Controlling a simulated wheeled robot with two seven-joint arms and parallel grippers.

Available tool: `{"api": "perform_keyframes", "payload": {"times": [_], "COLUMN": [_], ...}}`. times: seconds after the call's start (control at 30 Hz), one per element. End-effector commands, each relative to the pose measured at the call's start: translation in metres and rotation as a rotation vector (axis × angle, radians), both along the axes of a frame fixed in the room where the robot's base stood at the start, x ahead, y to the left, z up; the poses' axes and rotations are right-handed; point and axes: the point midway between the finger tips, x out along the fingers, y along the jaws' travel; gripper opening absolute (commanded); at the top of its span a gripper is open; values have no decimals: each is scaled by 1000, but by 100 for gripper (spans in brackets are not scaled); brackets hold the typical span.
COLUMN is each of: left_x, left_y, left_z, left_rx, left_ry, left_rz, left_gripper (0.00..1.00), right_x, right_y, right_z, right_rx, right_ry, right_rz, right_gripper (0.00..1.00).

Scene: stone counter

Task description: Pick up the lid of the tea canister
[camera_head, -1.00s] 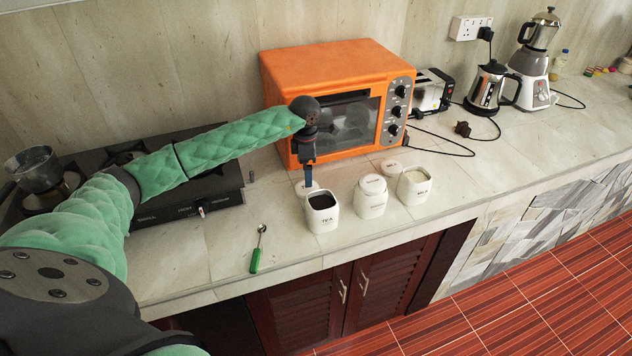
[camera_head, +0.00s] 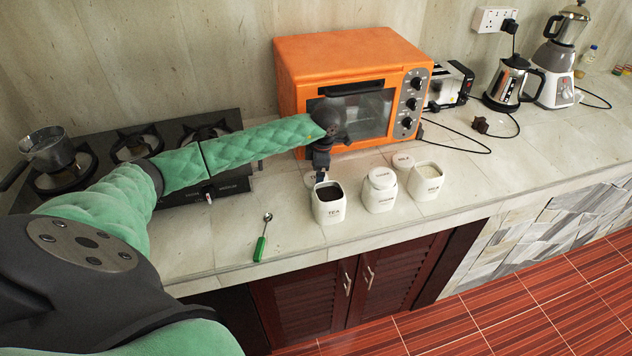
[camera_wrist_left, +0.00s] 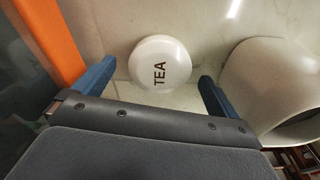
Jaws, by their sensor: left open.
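The white round lid marked TEA (camera_wrist_left: 160,62) lies flat on the counter in the left wrist view. In the head view it is mostly hidden behind my left gripper (camera_head: 320,176). In the left wrist view my left gripper (camera_wrist_left: 157,75) is open, with its blue fingers on either side of the lid in the picture; contact cannot be told. The open white tea canister (camera_head: 329,212), with dark contents, stands just in front of the gripper. It also shows at the right of the left wrist view (camera_wrist_left: 262,85). My right gripper is out of view.
The orange oven (camera_head: 350,60) stands close behind the gripper. A closed white canister (camera_head: 380,195) and an open one (camera_head: 426,185) stand right of the tea canister, with another lid (camera_head: 403,161) behind. A green-handled spoon (camera_head: 260,247) lies left. The stove (camera_head: 225,187) is farther left.

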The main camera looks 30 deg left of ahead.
Motion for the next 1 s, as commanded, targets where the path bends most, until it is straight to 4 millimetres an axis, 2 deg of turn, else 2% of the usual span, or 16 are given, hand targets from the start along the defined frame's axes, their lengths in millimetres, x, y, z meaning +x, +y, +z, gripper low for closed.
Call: {"api": "perform_keyframes", "payload": {"times": [0.1, 0.33, 0.5, 0.57, 0.6, 0.87, 1.0], "left_x": [-1, -1, -1, -1, -1, -1, 0], "left_y": [1, 1, 2, 2, 2, 1, 2], "left_z": [-12, -12, -12, -11, -12, -11, -3], "left_rx": [0, 1, 1, 1, 1, 1, 0], "left_ry": [0, -1, -1, -1, -1, -1, -2], "left_rz": [0, 0, 0, 0, 0, 0, 0], "left_gripper": [98, 96, 62, 50, 48, 48, 48], "right_x": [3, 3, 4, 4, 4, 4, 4], "right_y": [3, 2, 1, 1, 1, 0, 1], "right_z": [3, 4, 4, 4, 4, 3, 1], "right_rx": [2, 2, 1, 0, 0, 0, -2], "right_ry": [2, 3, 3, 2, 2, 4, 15], "right_rz": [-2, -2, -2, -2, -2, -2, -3], "right_gripper": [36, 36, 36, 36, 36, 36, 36]}}
